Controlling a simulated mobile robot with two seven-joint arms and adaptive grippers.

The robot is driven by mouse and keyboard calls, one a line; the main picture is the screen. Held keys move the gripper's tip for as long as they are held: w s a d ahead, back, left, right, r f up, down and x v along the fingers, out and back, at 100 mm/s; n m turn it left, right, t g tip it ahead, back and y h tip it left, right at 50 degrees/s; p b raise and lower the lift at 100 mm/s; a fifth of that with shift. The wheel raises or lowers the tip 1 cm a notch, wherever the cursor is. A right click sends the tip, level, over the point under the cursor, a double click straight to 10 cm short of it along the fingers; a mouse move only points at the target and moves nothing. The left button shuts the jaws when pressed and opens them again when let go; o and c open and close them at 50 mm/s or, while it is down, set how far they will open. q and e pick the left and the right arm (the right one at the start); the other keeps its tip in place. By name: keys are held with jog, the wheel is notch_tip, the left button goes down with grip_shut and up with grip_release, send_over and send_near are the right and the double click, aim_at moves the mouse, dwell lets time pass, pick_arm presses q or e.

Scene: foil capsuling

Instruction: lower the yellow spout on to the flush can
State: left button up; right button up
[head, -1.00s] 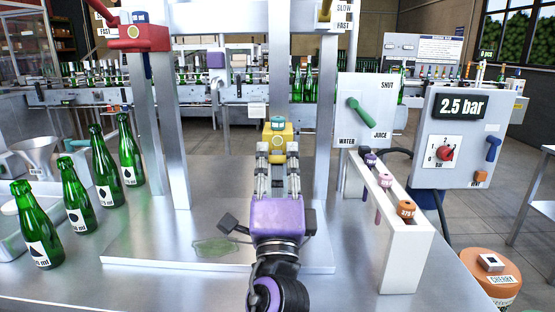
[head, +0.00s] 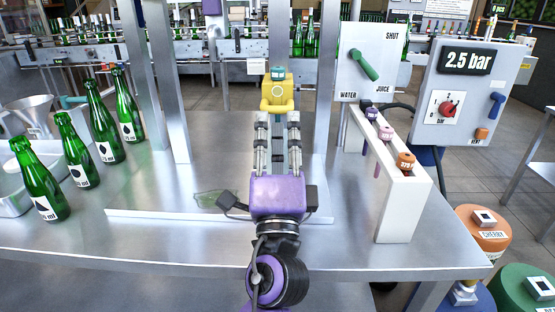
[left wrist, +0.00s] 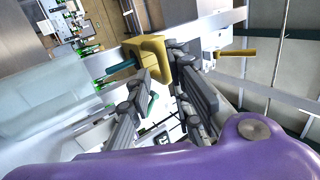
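The yellow spout (head: 276,98) is a yellow block with a teal top, in the middle of the head view before the frame. In the left wrist view the yellow spout (left wrist: 148,50) shows at and beyond the fingertips. My left gripper (head: 278,118), with its purple body, points away from me at the spout. Its fingers are apart, and the spout shows just past their tips; contact cannot be told. In the left wrist view my left gripper (left wrist: 158,68) also shows its two fingers apart. I cannot make out the flush can. My right gripper is not in view.
Several green bottles (head: 75,148) stand at the left. A white rack (head: 398,190) with small labelled pieces stands at the right, beside the WATER/JUICE valve panel (head: 362,65) and the 2.5 bar box (head: 470,85). Metal posts (head: 165,85) flank the work plate (head: 150,217). A translucent green patch (head: 208,198) lies on it.

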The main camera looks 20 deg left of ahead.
pick_arm(q)
jog(key=v, duration=0.8)
jog(key=shift+s+f, duration=0.1)
